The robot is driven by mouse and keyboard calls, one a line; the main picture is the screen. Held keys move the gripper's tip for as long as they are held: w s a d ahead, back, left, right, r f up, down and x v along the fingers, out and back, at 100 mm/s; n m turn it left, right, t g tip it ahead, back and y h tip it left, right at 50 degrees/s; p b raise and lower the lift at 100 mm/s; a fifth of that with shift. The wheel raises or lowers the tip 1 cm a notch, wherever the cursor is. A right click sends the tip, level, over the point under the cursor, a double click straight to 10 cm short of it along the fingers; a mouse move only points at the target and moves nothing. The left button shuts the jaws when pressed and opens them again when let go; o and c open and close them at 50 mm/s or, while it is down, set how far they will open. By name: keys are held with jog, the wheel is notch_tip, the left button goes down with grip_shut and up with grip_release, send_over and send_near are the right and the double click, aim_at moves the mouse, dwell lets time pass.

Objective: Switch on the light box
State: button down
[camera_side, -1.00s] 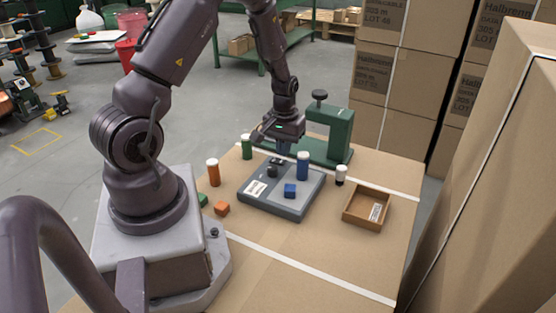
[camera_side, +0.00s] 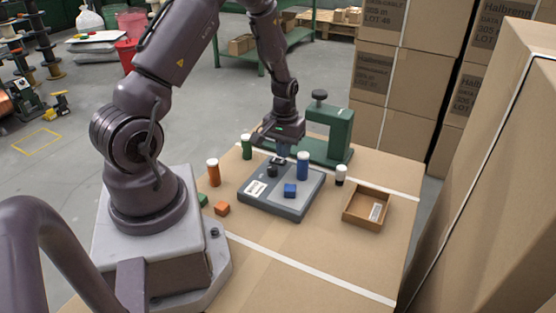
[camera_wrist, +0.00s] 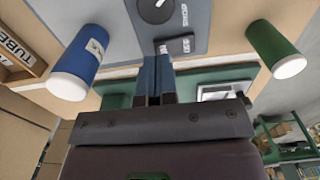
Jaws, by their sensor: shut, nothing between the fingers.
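The light box (camera_side: 308,192) is a flat grey box with a pale top panel and a white label, lying on the cardboard-covered table. In the wrist view the light box (camera_wrist: 190,14) shows a dark round knob (camera_wrist: 155,8) and a small dark switch (camera_wrist: 175,45) beside printed labels. My gripper (camera_side: 283,153) points down over the far edge of the box. In the wrist view the gripper (camera_wrist: 160,58) has its blue-grey fingers together and empty, with the tips right by the switch. I cannot tell whether they touch it.
A blue tube (camera_side: 302,166) and a blue cube (camera_side: 290,190) stand on the box.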

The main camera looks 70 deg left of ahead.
jog(key=shift+f, duration=1.05)
dwell(0.4)
jog(key=shift+r, duration=3.55)
